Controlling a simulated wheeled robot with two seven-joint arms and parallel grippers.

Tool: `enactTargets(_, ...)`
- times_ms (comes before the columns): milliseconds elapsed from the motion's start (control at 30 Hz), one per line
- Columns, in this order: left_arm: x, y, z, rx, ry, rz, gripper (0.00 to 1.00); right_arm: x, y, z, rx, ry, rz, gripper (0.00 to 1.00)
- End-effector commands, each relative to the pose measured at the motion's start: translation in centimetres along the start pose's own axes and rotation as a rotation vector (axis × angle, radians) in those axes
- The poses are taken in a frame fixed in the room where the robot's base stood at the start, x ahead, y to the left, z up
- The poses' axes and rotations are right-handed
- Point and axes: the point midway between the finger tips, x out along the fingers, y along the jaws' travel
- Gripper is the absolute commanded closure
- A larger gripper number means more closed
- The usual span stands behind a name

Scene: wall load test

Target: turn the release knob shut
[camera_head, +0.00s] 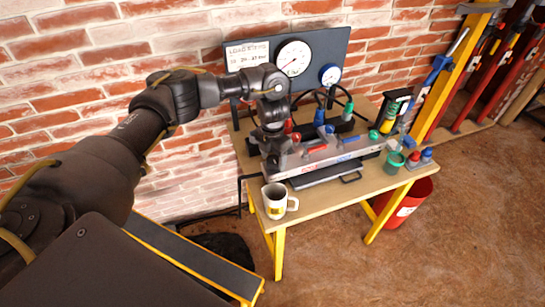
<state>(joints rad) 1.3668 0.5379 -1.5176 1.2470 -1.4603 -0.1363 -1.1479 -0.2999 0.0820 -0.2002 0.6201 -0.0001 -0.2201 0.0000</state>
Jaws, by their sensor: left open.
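A grey hand-pump unit (340,150) with red and blue markings lies on the wooden table (325,193). My left gripper (272,150) points down at the left end of this unit, close to it. It is open, but its fingers are dark and partly merge with the unit. A small red part (289,126) shows just right of the gripper. I cannot tell which part is the release knob; the gripper may hide it. My right gripper is not in view.
A gauge board with a large white dial (294,58) and a smaller blue-rimmed dial (330,75) stands behind. A mug (275,202) stands at the front left table edge. A green cup (394,163) is at right. A red bucket (407,203) stands below. A brick wall is behind.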

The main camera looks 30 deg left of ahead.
Motion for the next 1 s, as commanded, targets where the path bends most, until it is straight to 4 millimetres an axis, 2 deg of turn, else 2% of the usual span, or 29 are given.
enactTargets(167,-1.1,0.0,0.1,0.002,-0.004,0.001,0.37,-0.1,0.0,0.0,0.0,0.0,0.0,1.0)
enactTargets(500,-7.5,0.1,0.2,0.002,-0.005,0.003,0.37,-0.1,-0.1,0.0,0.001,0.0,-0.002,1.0)
enactTargets(633,-9.4,0.1,0.1,0.001,-0.003,0.002,0.37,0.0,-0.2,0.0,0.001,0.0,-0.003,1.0)
enactTargets(800,-10.6,0.1,0.1,0.0,-0.001,0.001,0.37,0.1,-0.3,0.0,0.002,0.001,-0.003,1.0)
enactTargets(1000,-10.8,0.0,0.0,0.0,0.001,0.0,0.37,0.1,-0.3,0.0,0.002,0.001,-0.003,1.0)
